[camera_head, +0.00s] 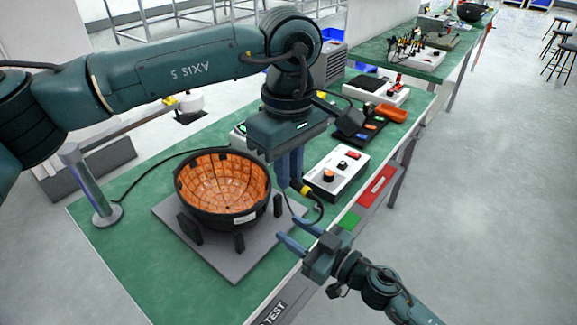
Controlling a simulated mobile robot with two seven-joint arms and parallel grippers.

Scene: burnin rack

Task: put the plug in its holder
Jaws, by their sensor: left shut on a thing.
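My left gripper (290,178) points down beside the right rim of the black bowl-shaped fixture, its blue fingers close together. It is shut on the plug (304,190), a small yellow-and-black piece at the fingertips; the fingers hide part of it. A black cable (320,210) curves down from the plug. My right gripper (298,235) is lower, near the table's front edge, with its blue fingers apart and nothing seen between them. I cannot tell which thing is the plug's holder.
The black fixture (200,218) with an orange grid lining stands on a grey plate (228,262). A metal post (88,185) stands at left. A white control box (350,160) is right of the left gripper; a dark tray and orange piece (391,112) lie behind. Green table (130,255) is bare at front left.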

